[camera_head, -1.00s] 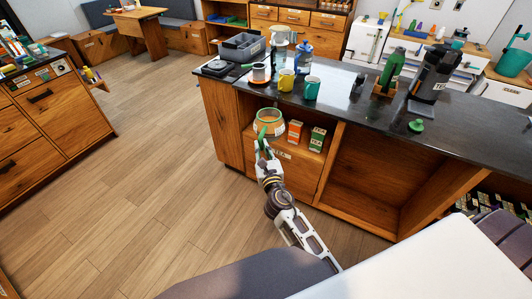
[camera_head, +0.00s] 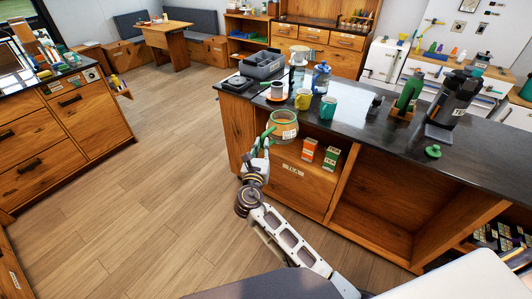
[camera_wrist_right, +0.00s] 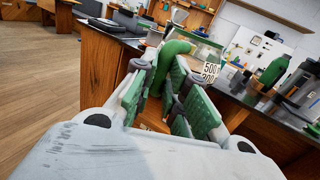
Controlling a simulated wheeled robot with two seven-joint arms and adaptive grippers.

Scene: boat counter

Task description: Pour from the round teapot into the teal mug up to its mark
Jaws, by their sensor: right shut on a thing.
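The round teapot (camera_head: 283,125) is a clear, wide-bodied vessel with a green handle and a white label. It hangs in front of the counter's front edge, above the open shelf, and looks about upright. My right gripper (camera_head: 262,147) is shut on its green handle, which shows between the finger pads in the right wrist view (camera_wrist_right: 174,55). That view also shows large numbers on the label (camera_wrist_right: 209,72). The spout and the liquid level cannot be made out. The teal mug (camera_head: 327,108) stands upright on the dark counter; its mark is too small to see. My left gripper is not in view.
A yellow mug (camera_head: 303,99) stands left of the teal mug, with a blue-lidded jar (camera_head: 321,77) behind. An orange box (camera_head: 309,149) and a green box (camera_head: 331,158) stand on the shelf. A green lid (camera_head: 433,151) lies on the clear right part of the counter (camera_head: 385,136).

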